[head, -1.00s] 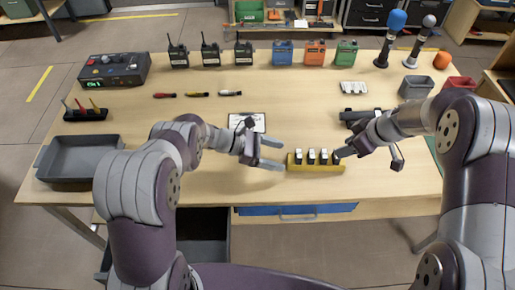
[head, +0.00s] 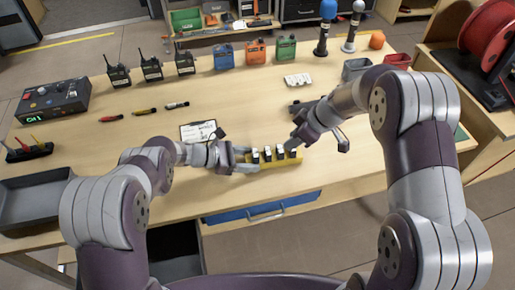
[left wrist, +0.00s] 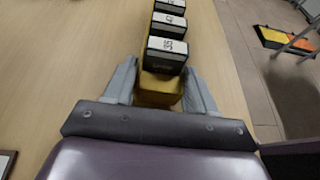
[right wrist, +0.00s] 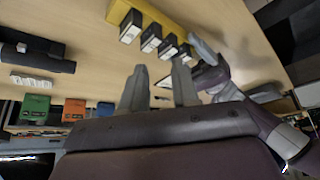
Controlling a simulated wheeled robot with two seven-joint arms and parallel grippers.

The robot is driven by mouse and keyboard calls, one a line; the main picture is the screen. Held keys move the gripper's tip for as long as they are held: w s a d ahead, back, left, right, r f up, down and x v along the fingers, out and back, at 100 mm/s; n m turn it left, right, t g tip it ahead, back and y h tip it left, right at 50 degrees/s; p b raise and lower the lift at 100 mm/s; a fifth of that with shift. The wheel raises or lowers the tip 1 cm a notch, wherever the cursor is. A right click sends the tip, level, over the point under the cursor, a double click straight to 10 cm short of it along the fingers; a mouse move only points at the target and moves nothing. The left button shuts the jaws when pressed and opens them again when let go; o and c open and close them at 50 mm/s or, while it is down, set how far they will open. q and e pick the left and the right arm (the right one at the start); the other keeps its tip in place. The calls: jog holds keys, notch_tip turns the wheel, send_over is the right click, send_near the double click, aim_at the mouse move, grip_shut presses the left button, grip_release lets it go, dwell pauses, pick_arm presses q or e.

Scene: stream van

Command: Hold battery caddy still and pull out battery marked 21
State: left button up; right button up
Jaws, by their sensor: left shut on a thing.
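The yellow battery caddy (head: 285,162) stands near the table's front edge with several dark, white-topped batteries (head: 267,154) in a row. My left gripper (head: 248,160) is shut on the caddy's left end; in the left wrist view, its fingers (left wrist: 160,90) lie on both sides of the yellow end (left wrist: 160,98), beside the nearest battery (left wrist: 165,55). The labels are too small to read surely, so I cannot tell which battery is marked 21. My right gripper (head: 293,140) is by the caddy's right end; its fingers (right wrist: 158,80) are apart and empty, clear of the batteries (right wrist: 152,38).
A labelled card (head: 200,132) lies behind my left gripper. A dark object (head: 305,105) lies behind my right gripper, with a white strip (head: 298,80) further back. A grey tray (head: 30,190) is at far left. Radios (head: 150,68) and coloured cans (head: 255,52) line the back.

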jog(key=r+g+h, duration=0.1)
jog(key=r, duration=0.1)
send_over(281, 148)
jog(key=s+a, duration=0.3)
jog(key=r+m+h, duration=0.1)
jog(key=m+h, duration=0.1)
jog(key=m, duration=0.1)
jog(key=w+d+f+m, duration=0.1)
jog(key=f+m, duration=0.1)
jog(key=f, duration=0.1)
jog(key=w+d+f+m+h, duration=0.1)
jog(key=f+m, duration=0.1)
jog(key=f, duration=0.2)
jog(key=d+f+m, duration=0.1)
jog(key=f+m, duration=0.2)
jog(key=f, duration=0.1)
jog(key=shift+w+h, duration=0.4)
jog(key=shift+r, duration=0.15)
grip_shut()
